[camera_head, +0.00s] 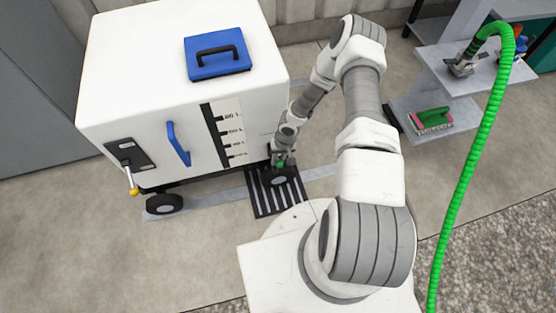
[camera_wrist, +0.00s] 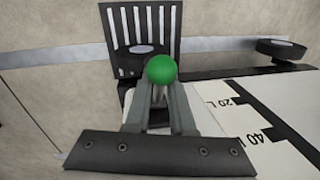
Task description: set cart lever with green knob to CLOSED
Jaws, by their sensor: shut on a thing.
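The cart (camera_head: 185,75) is a white tank on wheels with a level scale on its side. The green knob (camera_wrist: 161,69) shows round and bright between the tips of my gripper (camera_wrist: 160,92) in the wrist view. My gripper is shut on it, low at the cart's right end. In the head view the green knob (camera_head: 281,164) is small and partly covered by my gripper (camera_head: 280,157). The lever's shaft and any CLOSED marking are hidden by the fingers.
A yellow-knobbed lever (camera_head: 132,180) hangs at the cart's left end, near a blue handle (camera_head: 178,143). A floor grate (camera_head: 276,192) lies under the cart's right end. A green hose (camera_head: 478,150) hangs at right, beside grey shelves (camera_head: 465,78).

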